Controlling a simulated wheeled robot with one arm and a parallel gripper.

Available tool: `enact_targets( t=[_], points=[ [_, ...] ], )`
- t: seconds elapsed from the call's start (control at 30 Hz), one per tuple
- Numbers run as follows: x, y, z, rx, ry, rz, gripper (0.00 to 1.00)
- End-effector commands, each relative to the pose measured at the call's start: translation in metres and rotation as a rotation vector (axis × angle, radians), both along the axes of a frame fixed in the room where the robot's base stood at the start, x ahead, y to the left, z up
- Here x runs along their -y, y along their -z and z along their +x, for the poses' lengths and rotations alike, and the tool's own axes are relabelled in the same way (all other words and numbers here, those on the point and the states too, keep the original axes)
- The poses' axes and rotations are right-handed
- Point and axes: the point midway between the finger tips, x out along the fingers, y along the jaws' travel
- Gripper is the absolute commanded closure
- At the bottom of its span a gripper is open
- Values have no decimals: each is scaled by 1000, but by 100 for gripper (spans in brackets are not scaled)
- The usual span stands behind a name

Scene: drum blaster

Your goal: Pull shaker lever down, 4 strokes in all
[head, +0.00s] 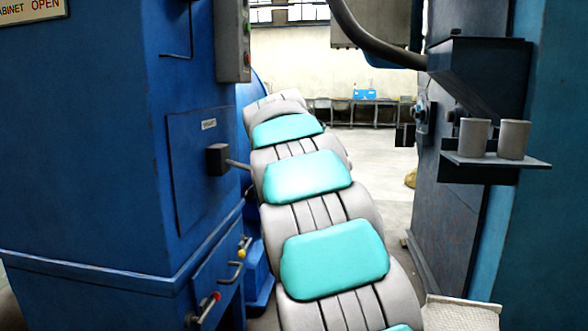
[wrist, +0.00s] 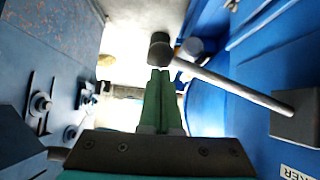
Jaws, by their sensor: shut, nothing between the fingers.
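The shaker lever shows in the head view as a dark mounting block (head: 216,160) on the blue cabinet, below a small label plate. Its short grey rod (head: 237,165) runs right and slightly down, and its end is hidden behind my arm. In the wrist view the lever's long pale rod (wrist: 235,86) runs from its block (wrist: 297,118) to a dark round knob (wrist: 160,48). My gripper (wrist: 160,74) shows green fingers pressed together and empty. The knob appears just past the fingertips; I cannot tell whether they touch. My gripper is not visible in the head view.
A grey control box (head: 232,40) hangs above. On the right, a shelf (head: 495,160) holds two grey cups. Open floor (head: 375,150) lies behind my arm.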

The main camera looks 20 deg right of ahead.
Motion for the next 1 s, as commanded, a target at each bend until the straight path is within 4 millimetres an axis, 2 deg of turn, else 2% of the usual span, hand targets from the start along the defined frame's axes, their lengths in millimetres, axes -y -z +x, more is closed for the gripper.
enact_targets(
  t=[0.1,0.7,0.87,1.0],
  points=[
    [0,10,0,20,1,32,100],
    [-1,22,1,22,2,61,100],
    [-1,19,0,20,3,62,100],
    [-2,4,-4,24,1,60,100]
  ],
)
